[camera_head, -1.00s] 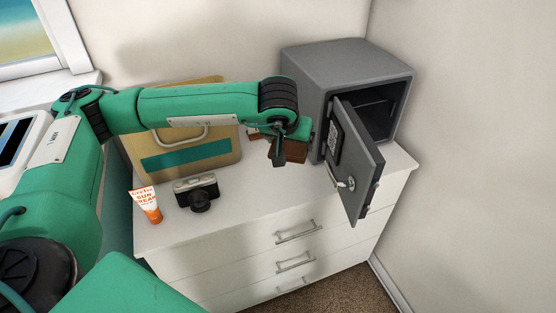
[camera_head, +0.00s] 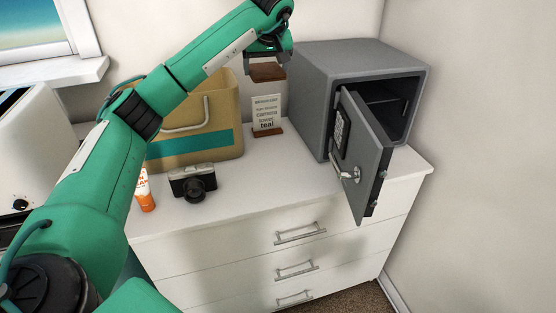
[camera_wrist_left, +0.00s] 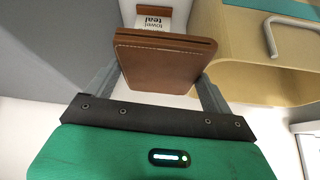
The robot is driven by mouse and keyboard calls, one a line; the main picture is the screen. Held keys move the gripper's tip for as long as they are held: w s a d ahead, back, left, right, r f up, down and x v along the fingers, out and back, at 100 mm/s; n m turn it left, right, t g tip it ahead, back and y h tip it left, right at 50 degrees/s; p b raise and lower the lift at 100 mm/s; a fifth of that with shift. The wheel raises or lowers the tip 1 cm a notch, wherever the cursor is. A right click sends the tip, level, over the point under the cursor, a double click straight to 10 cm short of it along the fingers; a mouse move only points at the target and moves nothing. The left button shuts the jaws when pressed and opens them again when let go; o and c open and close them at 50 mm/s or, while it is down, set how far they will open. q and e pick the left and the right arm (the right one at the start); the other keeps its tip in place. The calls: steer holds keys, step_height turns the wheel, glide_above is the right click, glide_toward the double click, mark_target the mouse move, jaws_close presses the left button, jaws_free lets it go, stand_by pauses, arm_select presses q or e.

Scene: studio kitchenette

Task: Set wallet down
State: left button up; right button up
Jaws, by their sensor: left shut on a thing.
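The brown leather wallet (camera_wrist_left: 162,62) is between the two fingers of my left gripper (camera_wrist_left: 155,88) in the left wrist view. In the head view the left gripper (camera_head: 268,55) is shut on the wallet (camera_head: 268,72). It holds the wallet raised above the back of the white dresser top (camera_head: 240,190), in front of the wall and above a small sign (camera_head: 267,115). The wallet is clear of the dresser surface. My right gripper is not in view.
A grey safe (camera_head: 350,70) with its door (camera_head: 362,155) open stands at right. A tan box (camera_head: 215,115) with a teal band stands at left. A camera (camera_head: 193,182) and an orange-white tube (camera_head: 146,190) are near the front left. The dresser's middle is clear.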

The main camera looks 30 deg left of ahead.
mark_target(267, 154)
arm_select(q)
steer(key=shift+a+f, duration=0.1)
steer(key=shift+f, duration=0.3)
step_height(267, 154, down, 22)
steer(key=shift+f+b, duration=0.1)
steer(key=shift+b, duration=0.2)
steer(key=shift+f, duration=2.5)
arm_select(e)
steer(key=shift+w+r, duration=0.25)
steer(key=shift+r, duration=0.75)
arm_select(q)
steer(key=shift+f, duration=0.1)
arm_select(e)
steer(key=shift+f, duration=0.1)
arm_select(q)
steer(key=o, duration=0.7)
steer(key=shift+o, duration=0.7)
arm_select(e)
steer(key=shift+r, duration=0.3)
